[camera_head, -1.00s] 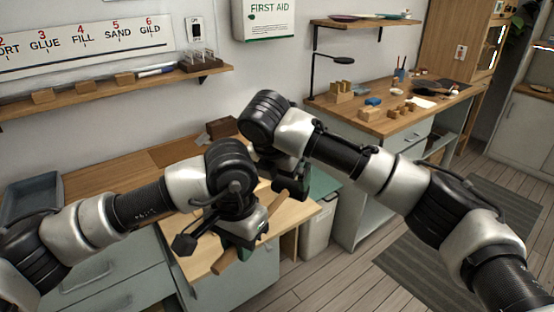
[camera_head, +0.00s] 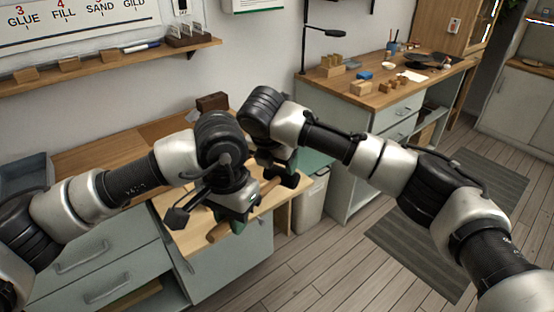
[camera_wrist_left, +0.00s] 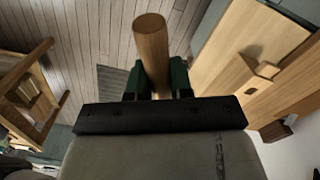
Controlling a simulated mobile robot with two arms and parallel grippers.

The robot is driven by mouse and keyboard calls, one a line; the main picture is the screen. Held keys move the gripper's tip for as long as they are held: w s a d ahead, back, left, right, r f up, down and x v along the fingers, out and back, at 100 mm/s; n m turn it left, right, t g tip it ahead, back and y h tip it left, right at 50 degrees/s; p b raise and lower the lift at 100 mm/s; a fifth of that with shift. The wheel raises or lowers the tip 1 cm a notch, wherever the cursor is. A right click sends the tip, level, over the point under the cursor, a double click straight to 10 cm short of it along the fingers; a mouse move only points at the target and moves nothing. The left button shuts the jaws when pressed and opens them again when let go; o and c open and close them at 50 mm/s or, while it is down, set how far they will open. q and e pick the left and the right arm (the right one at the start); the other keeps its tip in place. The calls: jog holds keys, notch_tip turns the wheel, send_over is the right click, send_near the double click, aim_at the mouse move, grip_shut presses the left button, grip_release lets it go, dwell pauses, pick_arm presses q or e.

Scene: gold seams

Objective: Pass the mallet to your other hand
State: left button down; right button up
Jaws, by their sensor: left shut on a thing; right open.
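The mallet shows in the head view as a light wooden handle (camera_head: 217,234), its lower left end sticking out past my left gripper (camera_head: 236,218). My left gripper is shut on the handle. In the left wrist view the round handle (camera_wrist_left: 151,50) stands between the green fingers (camera_wrist_left: 157,80). My right gripper (camera_head: 284,178) is open, close to the right of the left one. A bit of wood shows between the two grippers; the mallet's head is not clearly visible. I cannot tell whether the handle lies between the right jaws.
Below the grippers is a wooden bench (camera_head: 172,222) with drawers. A brown block (camera_head: 212,102) stands at its back. A grey tray (camera_head: 25,172) is at left. A second bench (camera_head: 372,98) with small blocks stands behind at right. The floor (camera_head: 330,265) at right is open.

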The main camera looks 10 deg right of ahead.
grip_shut()
jog(key=o, duration=0.8)
grip_release()
